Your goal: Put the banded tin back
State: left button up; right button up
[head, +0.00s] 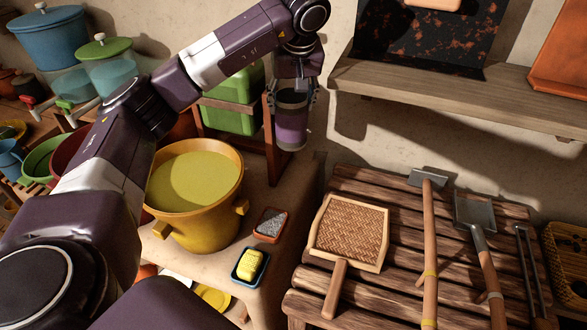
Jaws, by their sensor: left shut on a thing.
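The banded tin (292,128), purple with pale grey bands, hangs upright in my left gripper (292,96) in the upper middle of the head view. The gripper comes down from above and is shut around the tin's upper part, which is partly hidden by the fingers. The tin shows in front of the wall, at the right end of a dark wooden rack (273,155). I cannot tell whether its base touches anything. My right gripper is not in view.
A green container (230,118) sits at the rack. A yellow pot (197,220) of yellow-green liquid stands on the ledge, near a yellow sponge (251,263) in a blue dish. A slatted table (385,280) holds a woven scoop (349,232) and long tools. A wooden shelf (430,90) juts out at right.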

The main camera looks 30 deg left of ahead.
aim_at(292, 141)
pick_arm(q)
notch_tip(292, 141, down, 5)
jog(key=shift+w+f, duration=0.1)
notch_tip(292, 141, down, 6)
jog(key=shift+f+p, duration=0.25)
jog(key=shift+p, duration=0.4)
notch_tip(292, 141, down, 9)
jog(key=p, duration=0.1)
jog(key=shift+f, duration=0.15)
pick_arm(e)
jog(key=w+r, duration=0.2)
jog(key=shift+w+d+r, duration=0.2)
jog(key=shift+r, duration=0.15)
pick_arm(q)
jog(key=shift+f, duration=0.1)
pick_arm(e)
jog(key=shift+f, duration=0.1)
pick_arm(q)
jog(key=o, duration=1.3)
jog(key=shift+w, duration=0.1)
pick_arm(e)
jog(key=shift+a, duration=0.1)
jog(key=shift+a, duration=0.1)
